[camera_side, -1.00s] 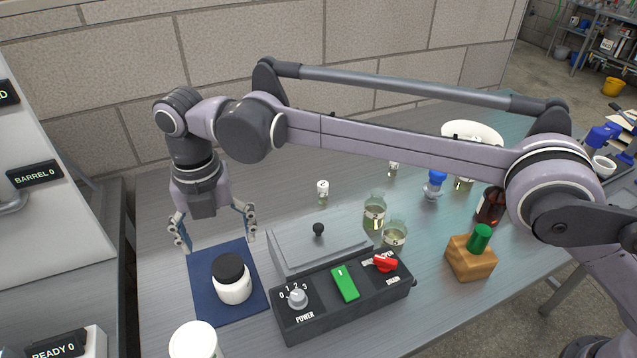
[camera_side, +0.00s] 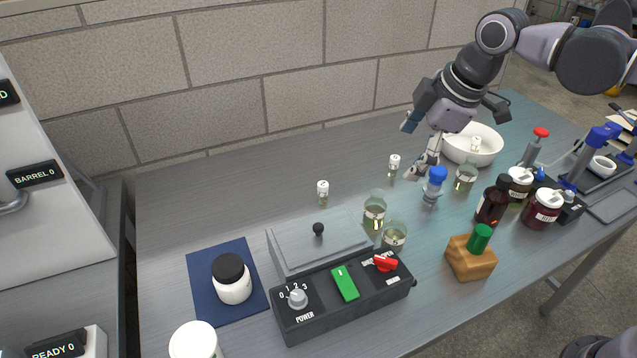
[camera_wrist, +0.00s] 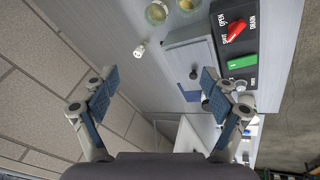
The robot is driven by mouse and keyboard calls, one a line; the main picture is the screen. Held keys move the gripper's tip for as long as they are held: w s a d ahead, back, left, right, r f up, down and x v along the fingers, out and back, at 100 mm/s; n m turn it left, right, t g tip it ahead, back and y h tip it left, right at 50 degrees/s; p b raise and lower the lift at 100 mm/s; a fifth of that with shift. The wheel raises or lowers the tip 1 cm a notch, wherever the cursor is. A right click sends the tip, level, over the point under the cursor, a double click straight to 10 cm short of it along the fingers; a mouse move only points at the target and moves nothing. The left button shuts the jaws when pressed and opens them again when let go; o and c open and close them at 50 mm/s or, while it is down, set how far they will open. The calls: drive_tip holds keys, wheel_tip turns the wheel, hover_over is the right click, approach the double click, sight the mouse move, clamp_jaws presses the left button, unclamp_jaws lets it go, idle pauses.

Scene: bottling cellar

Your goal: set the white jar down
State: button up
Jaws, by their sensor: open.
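The white jar (camera_side: 232,289) with a black lid stands upright on a dark blue mat (camera_side: 205,311) at the left of the bench in the side view. Nothing touches the jar from above. My gripper (camera_side: 418,148) is open and empty, up and well to the right of the jar, near a white bowl. In the wrist view my gripper (camera_wrist: 157,93) shows its two blue-padded fingers wide apart with nothing held between them. I cannot make out the jar clearly in the wrist view.
A control box (camera_side: 345,312) with a red switch stands right of the mat. Another white-lidded container (camera_side: 193,340) is at the front edge. Glass beakers (camera_side: 375,213), small vials, a brown bottle (camera_side: 492,203) and the white bowl (camera_side: 485,151) crowd the right. The bench's back left is clear.

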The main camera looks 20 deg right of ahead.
drive_tip(key=s+d+f+m+t, duration=0.1)
drive_tip(key=s+d+f+m, duration=0.1)
drive_tip(key=s+d+m, duration=0.2)
drive_tip(key=s+d+f+m+t+h, duration=0.1)
drive_tip(key=s+d+f+m, duration=0.2)
drive_tip(key=d+m, duration=0.1)
drive_tip(key=s+d+f+m, duration=0.3)
drive_tip(key=s+d+m, duration=0.1)
drive_tip(key=shift+s+d+m+t, duration=0.3)
drive_tip(key=shift+s+t, duration=0.05)
drive_tip(key=shift+t, duration=0.05)
idle(0.5)
